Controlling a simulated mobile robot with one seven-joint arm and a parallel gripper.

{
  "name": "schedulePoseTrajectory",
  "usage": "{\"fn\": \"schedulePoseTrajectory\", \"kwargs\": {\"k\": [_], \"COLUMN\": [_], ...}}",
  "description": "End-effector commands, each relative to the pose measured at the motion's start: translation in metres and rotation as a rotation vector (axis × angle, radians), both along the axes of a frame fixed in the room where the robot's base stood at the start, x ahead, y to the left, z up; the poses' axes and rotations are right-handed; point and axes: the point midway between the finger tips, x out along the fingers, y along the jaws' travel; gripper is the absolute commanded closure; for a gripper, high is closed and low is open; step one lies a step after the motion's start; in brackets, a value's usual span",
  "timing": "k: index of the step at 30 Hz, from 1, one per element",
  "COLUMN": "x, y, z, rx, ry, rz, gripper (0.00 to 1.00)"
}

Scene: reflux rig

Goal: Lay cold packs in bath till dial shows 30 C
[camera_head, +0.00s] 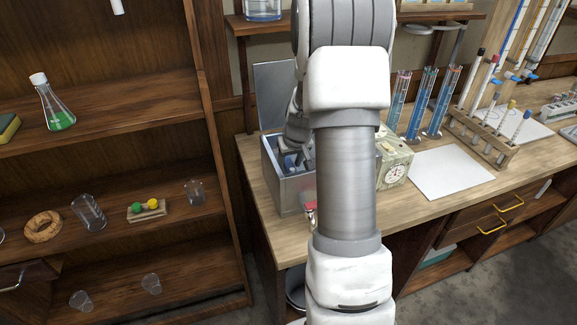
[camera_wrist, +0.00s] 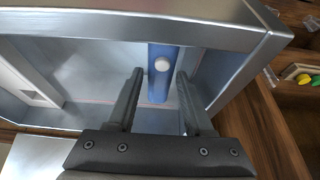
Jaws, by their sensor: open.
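An open metal box (camera_head: 295,192) with a raised lid (camera_head: 275,95) stands at the left end of the bench. My gripper (camera_wrist: 160,76) reaches down into it with jaws open. A blue pack (camera_wrist: 158,92) with a white round knob lies in the box, between my two fingers in the wrist view, with gaps on both sides. I cannot tell how deep the fingers are beside it. Right of the box, a pale mottled case (camera_head: 398,155) carries a round white dial (camera_head: 395,173). My arm hides part of this case, and the needle's reading is too small to tell.
Blue-filled cylinders (camera_head: 413,110) and a wooden rack (camera_head: 482,138) of tubes stand behind a white sheet (camera_head: 450,172), which is clear. Wooden shelves at left hold a green flask (camera_head: 55,110) and several small items. The box's metal walls stand close around my gripper.

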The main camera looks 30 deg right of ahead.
Motion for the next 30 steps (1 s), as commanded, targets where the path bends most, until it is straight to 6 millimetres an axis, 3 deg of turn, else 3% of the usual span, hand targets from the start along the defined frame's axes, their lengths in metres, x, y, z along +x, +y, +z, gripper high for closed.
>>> {"fn": "schedulePoseTrajectory", "kwargs": {"k": [6, 13, 19, 30], "x": [-0.016, -0.029, -0.035, -0.035], "y": [0.004, 0.008, 0.009, 0.009], "z": [0.043, 0.076, 0.086, 0.087], "rx": [-0.003, -0.002, -0.001, -0.001], "ry": [-0.003, -0.002, 0.000, 0.000], "rz": [0.001, 0.001, 0.002, 0.002], "gripper": [0.48, 0.48, 0.48, 0.48]}}
